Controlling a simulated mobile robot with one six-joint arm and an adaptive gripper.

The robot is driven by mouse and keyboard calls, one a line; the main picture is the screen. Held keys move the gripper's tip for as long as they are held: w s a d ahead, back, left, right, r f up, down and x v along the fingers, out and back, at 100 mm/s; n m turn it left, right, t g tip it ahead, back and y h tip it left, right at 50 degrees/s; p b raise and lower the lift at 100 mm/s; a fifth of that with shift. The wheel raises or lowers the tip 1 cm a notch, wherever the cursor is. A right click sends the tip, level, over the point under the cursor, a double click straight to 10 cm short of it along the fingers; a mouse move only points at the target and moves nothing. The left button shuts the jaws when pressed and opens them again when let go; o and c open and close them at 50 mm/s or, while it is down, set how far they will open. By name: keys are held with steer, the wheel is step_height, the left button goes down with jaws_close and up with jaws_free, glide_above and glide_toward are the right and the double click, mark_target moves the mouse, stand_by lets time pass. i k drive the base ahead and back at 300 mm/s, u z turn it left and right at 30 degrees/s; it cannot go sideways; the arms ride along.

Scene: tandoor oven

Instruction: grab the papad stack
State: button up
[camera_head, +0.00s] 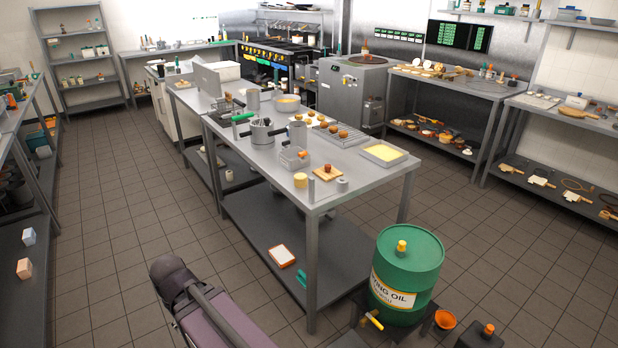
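I cannot say for sure which thing is the papad stack. A short, pale yellow round item (301,180) stands near the front left edge of the central steel table (352,182), and it may be the stack. Several flat, pale round pieces (428,66) lie on the back right counter, too small to make out well. Part of my arm (215,315), dark and purple-grey, shows at the bottom, in front of the central table and apart from it. My gripper is not in view.
The tiled floor (130,215) at left is clear.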

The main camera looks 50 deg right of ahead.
mark_target(300, 179)
steer(key=z, duration=0.6)
steer(key=i, duration=0.85)
steer(key=z, duration=0.4)
